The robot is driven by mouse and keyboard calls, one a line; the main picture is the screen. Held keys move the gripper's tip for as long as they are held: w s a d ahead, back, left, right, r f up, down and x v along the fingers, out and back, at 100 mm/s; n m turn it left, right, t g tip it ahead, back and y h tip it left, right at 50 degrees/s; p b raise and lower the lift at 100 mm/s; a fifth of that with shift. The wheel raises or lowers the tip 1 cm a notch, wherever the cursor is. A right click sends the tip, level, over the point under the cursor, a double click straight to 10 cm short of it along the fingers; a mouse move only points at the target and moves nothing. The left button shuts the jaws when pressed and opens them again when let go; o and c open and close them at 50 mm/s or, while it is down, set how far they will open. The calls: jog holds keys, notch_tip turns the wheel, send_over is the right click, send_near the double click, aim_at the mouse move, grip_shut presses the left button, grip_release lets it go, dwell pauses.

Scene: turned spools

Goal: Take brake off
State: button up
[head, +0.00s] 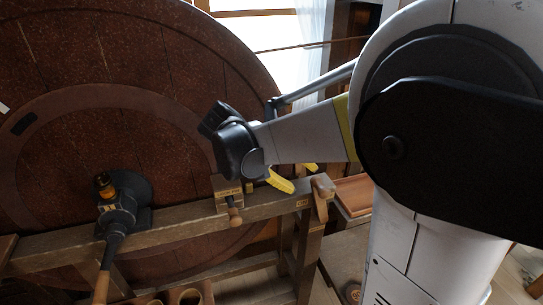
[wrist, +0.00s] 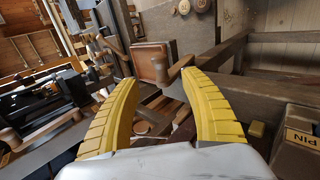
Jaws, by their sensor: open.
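My gripper (head: 294,176) has two yellow fingers spread apart, just above the right end of a wooden beam. In the wrist view my gripper (wrist: 160,84) is open with nothing between its fingertips. A wooden lever (head: 322,188) sits at the beam's right end, right of the fingers and apart from them. In the wrist view a rounded wooden lever end (wrist: 180,68) shows beyond the right fingertip. I cannot tell for certain which part is the brake. A small label (head: 302,203) near the lever is too small to read.
A large brown wheel (head: 160,60) stands behind the beam (head: 165,233). A wooden block with a peg (head: 230,197) is left of my gripper. A block labelled PIN (wrist: 303,140) is close on the right. A black fitting with a wooden handle (head: 118,222) is further left.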

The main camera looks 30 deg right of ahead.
aim_at(320, 190)
jog(key=b+x, duration=0.3)
jog(key=x, duration=0.7)
jog(key=shift+s+d+f, duration=0.15)
jog(key=shift+d+f, duration=0.05)
jog(key=shift+f, duration=0.05)
grip_shut()
